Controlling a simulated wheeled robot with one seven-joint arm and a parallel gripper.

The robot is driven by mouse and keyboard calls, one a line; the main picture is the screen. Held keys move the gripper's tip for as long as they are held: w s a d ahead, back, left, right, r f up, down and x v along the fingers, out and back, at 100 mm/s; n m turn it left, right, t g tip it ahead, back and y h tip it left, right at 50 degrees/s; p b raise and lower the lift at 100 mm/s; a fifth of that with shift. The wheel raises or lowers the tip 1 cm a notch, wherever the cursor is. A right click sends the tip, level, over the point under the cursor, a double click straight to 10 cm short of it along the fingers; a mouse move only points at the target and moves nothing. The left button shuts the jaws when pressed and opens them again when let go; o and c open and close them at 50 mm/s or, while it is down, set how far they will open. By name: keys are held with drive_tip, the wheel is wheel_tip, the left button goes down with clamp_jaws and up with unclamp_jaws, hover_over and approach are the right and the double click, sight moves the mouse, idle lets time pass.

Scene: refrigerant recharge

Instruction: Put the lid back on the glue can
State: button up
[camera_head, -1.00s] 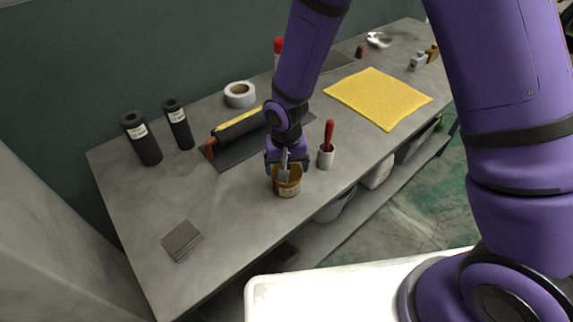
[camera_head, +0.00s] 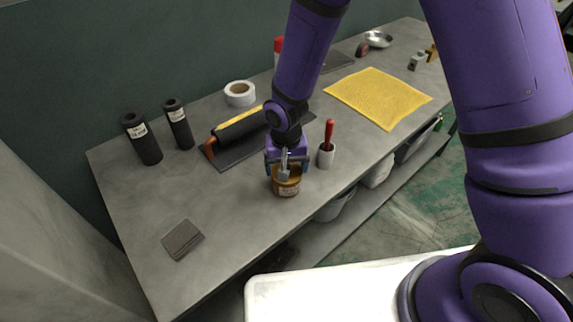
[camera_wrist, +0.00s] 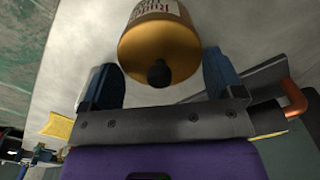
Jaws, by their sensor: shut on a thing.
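The glue can (camera_head: 288,187) is a small amber-brown can with a pale label, standing near the front edge of the workbench. My gripper (camera_head: 287,168) is directly above it, pointing down. In the wrist view the amber lid (camera_wrist: 140,50) with its dark knob (camera_wrist: 160,75) lies between my two blue fingers, and the gripper is shut on it. The can's label (camera_wrist: 153,10) shows just beyond the lid. The lid is at or very near the can's mouth. The gripper hides the seam, so I cannot tell whether the lid is fully seated.
A black roller (camera_head: 240,127) lies behind on a dark mat.

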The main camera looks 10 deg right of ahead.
idle(0.3)
drive_tip(key=o, duration=0.7)
drive_tip(key=shift+r, duration=3.5)
clamp_jaws()
drive_tip(key=shift+f, duration=2.3)
